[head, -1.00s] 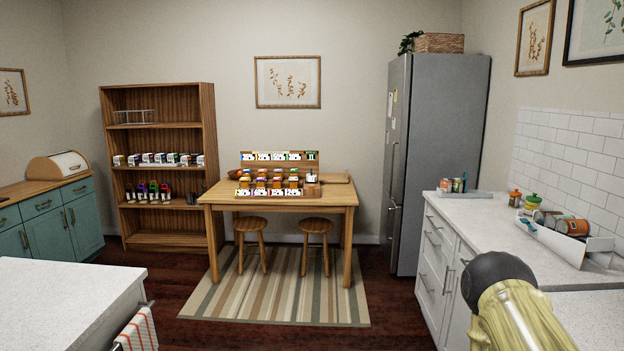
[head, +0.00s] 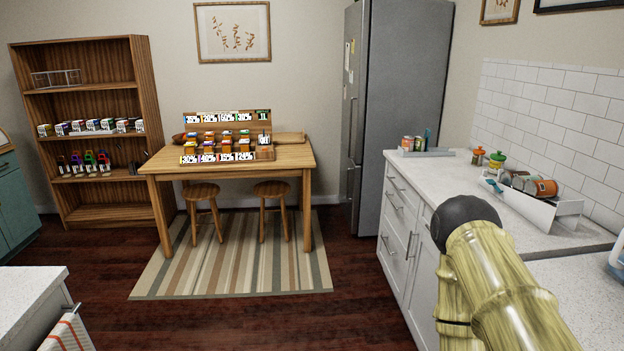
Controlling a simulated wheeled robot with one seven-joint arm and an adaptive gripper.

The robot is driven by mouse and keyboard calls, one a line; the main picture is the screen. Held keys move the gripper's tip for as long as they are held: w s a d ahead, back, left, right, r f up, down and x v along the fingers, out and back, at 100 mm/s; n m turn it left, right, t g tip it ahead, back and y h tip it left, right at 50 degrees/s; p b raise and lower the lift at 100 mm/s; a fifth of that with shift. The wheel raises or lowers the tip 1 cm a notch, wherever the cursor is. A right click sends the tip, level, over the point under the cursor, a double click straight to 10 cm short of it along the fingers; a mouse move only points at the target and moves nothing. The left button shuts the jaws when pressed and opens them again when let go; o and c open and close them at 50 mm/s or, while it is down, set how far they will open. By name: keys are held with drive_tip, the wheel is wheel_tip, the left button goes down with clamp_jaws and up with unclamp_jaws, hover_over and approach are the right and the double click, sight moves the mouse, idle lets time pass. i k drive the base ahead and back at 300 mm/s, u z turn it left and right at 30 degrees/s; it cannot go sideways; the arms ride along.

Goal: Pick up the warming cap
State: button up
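I cannot make out which thing is the warming cap at this distance. Small orange, blue, purple and green-topped items (head: 209,146) stand in rows on a wooden stepped rack (head: 262,116) on the wooden table (head: 168,163). Large labels with percentages show on the rack's top and front. Small boxes (head: 93,125) and dark items with coloured tops (head: 90,160) stand on the bookcase (head: 140,70). My arm crosses the lower right of the head view. My gripper is not in view.
Two stools (head: 203,196) stand at the table's front on a striped rug (head: 230,265). The right counter (head: 450,175) holds a grey tray (head: 427,152), bottles (head: 497,160) and a white bin of cans (head: 545,209). A white-topped island (head: 25,290) is lower left. Dark floor lies open between.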

sight(263, 138)
drive_tip(key=z, duration=0.05)
drive_tip(key=i, duration=1.7)
drive_tip(key=u, duration=0.25)
drive_tip(key=i, duration=1.65)
drive_tip(key=u, duration=0.75)
drive_tip(key=i, duration=1.35)
drive_tip(key=u, duration=0.35)
